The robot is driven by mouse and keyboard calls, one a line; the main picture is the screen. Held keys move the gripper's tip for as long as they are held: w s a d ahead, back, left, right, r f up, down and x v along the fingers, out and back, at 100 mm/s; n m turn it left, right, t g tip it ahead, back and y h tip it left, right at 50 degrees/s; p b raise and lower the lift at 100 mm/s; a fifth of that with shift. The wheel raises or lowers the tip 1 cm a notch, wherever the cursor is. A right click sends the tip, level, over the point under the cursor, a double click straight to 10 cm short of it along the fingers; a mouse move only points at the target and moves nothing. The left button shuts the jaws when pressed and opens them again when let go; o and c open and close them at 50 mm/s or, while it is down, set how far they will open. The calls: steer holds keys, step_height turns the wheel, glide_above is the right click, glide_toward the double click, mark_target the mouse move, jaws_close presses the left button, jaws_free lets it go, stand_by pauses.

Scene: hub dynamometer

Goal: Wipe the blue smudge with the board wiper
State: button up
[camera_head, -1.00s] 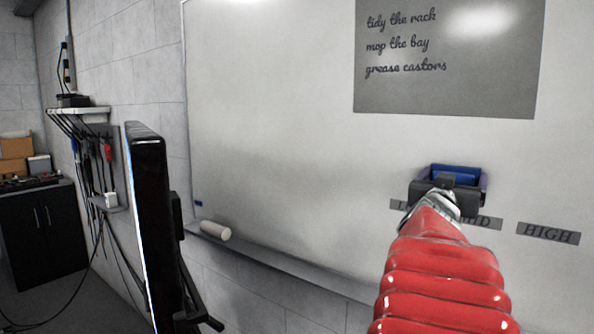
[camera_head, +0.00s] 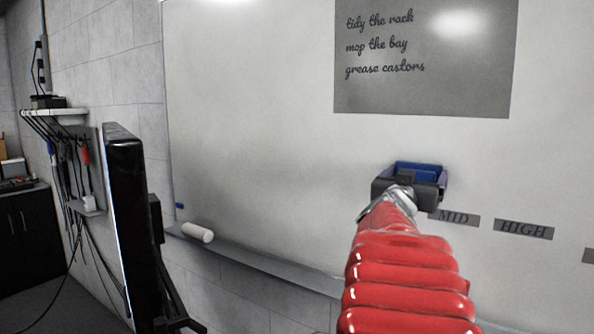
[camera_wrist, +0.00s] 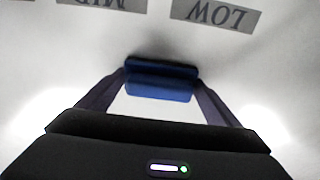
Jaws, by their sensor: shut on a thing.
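My gripper (camera_head: 412,178) is shut on a blue block, the board wiper (camera_head: 418,168), in front of the whiteboard (camera_head: 260,130). In the wrist view the wiper (camera_wrist: 160,82) sits between the two dark fingers, its far face at or close to the board; I cannot tell whether it touches. No blue smudge can be made out on the open board; the patch behind the wiper is hidden. A tiny dark blue mark (camera_head: 179,205) shows at the board's lower left edge; I cannot tell what it is.
Grey labels MID (camera_head: 455,217) and HIGH (camera_head: 524,229) are beside the gripper; LOW (camera_wrist: 215,15) shows in the wrist view. A grey note panel (camera_head: 425,55) is above. A white roll (camera_head: 197,232) lies on the ledge (camera_head: 265,260). A black screen (camera_head: 135,220) stands left.

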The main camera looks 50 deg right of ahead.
steer(key=shift+w+a, duration=0.15)
steer(key=shift+w, duration=1.6)
steer(key=shift+f, duration=0.1)
steer(key=shift+w, duration=0.2)
steer(key=w, duration=0.3)
steer(key=shift+a, duration=0.4)
steer(key=shift+s+a, duration=0.25)
steer(key=shift+a, duration=1.25)
steer(key=shift+s+a, duration=0.2)
steer(key=shift+a, duration=1.25)
